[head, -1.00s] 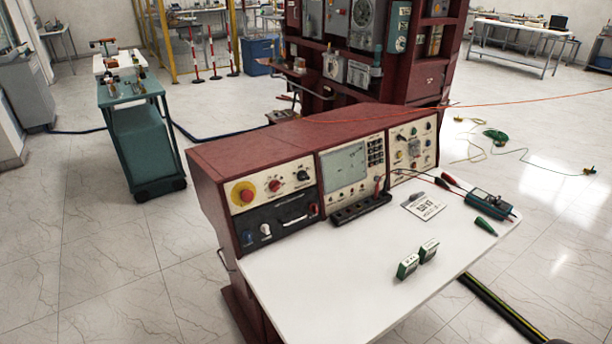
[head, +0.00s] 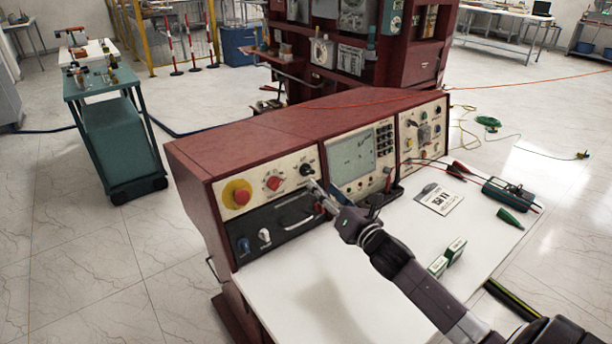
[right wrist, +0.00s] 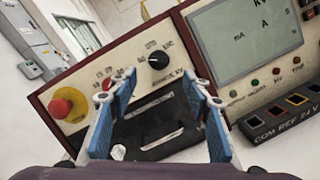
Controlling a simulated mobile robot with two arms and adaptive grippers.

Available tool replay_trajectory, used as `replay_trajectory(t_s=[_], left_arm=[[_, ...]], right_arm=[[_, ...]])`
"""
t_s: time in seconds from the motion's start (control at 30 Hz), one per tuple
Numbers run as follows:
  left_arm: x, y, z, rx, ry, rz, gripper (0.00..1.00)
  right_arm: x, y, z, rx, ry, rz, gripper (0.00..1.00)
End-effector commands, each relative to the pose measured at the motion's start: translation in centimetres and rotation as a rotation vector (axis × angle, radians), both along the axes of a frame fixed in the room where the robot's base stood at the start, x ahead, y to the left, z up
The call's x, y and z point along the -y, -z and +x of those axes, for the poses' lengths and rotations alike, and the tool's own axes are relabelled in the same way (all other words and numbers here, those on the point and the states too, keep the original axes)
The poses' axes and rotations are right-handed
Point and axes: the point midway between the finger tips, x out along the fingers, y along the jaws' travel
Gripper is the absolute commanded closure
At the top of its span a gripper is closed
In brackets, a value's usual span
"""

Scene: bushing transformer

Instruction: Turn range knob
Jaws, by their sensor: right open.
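The range knob is a small black knob (head: 307,170) on the cream left panel of the red console. In the right wrist view the black knob (right wrist: 158,60) lies ahead, between the fingers, with lettering around it. My right gripper (head: 318,192) is at the panel, just below and right of the knob. In the right wrist view my right gripper (right wrist: 160,99) has its blue fingers wide apart with nothing between them, apart from the knob. A red knob (head: 273,183) sits left of the black one, mostly hidden by a finger in the wrist view. My left gripper is out of view.
A red emergency button (head: 238,194) is at the panel's left. A black drawer front with a handle (right wrist: 160,142) lies below the knobs. A screen (head: 353,156) is to the right. The white desktop (head: 290,300) holds small boxes, a card and a meter (head: 509,192).

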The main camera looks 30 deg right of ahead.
Motion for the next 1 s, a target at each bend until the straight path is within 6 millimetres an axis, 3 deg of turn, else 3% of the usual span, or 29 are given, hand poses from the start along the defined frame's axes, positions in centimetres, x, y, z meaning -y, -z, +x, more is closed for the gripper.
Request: replay_trajectory(t_s=[0.3,0.6,1.0], left_arm=[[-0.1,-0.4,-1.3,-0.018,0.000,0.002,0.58],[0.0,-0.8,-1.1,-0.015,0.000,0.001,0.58],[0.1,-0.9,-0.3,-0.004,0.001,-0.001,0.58]], right_arm=[[0.3,-0.4,3.5,0.009,-0.003,-0.018,0.55],[0.4,-0.3,7.0,0.007,-0.004,-0.016,0.55],[0.5,-0.2,7.8,0.005,-0.004,-0.016,0.55]])
